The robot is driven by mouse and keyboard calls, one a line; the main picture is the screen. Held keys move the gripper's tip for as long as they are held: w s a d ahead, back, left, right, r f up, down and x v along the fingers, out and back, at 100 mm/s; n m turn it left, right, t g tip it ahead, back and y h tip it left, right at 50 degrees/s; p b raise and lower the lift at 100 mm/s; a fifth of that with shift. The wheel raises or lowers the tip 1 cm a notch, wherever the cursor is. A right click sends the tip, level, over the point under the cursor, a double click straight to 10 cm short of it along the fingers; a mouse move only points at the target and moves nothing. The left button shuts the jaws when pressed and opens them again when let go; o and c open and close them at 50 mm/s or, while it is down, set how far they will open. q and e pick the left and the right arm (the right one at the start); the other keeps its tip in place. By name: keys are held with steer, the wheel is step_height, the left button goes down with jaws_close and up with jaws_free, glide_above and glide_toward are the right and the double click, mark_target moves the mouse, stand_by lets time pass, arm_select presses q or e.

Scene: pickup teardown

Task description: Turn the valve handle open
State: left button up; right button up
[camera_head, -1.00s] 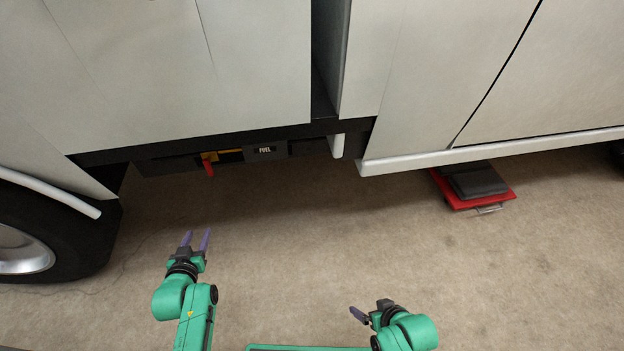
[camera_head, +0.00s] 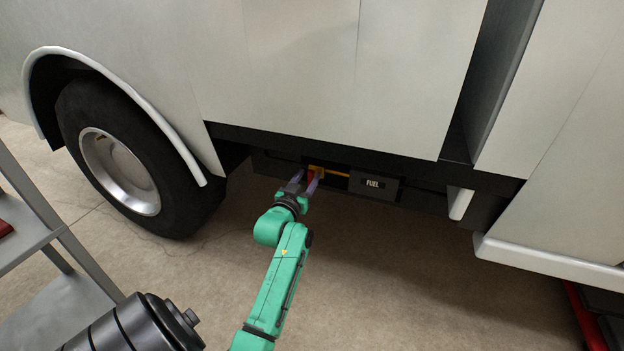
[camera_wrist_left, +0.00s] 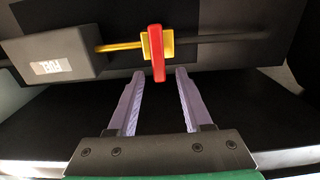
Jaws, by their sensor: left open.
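The red valve handle (camera_wrist_left: 157,53) sits on a yellow valve body (camera_wrist_left: 146,44) on the yellow fuel line under the truck's side. In the left wrist view the handle lies across the line, in line with the gap between my fingers and just beyond their tips. In the head view the handle (camera_head: 310,177) is partly hidden by my left gripper (camera_head: 304,181). My left gripper also shows in the left wrist view (camera_wrist_left: 159,75), with its two purple fingers apart and nothing seen between them. My right gripper is not in view.
A black box labelled FUEL (camera_head: 373,185) is right of the valve. The truck's wheel (camera_head: 130,160) is at the left. A grey shelf (camera_head: 65,310) and a dark ribbed cylinder (camera_head: 135,325) stand at the lower left. The floor (camera_head: 400,290) right of my arm is clear.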

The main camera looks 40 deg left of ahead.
arm_select(q)
steer(key=x, duration=0.2)
steer(key=shift+w+a, duration=0.15)
steer(key=shift+w, duration=0.15)
jaws_close()
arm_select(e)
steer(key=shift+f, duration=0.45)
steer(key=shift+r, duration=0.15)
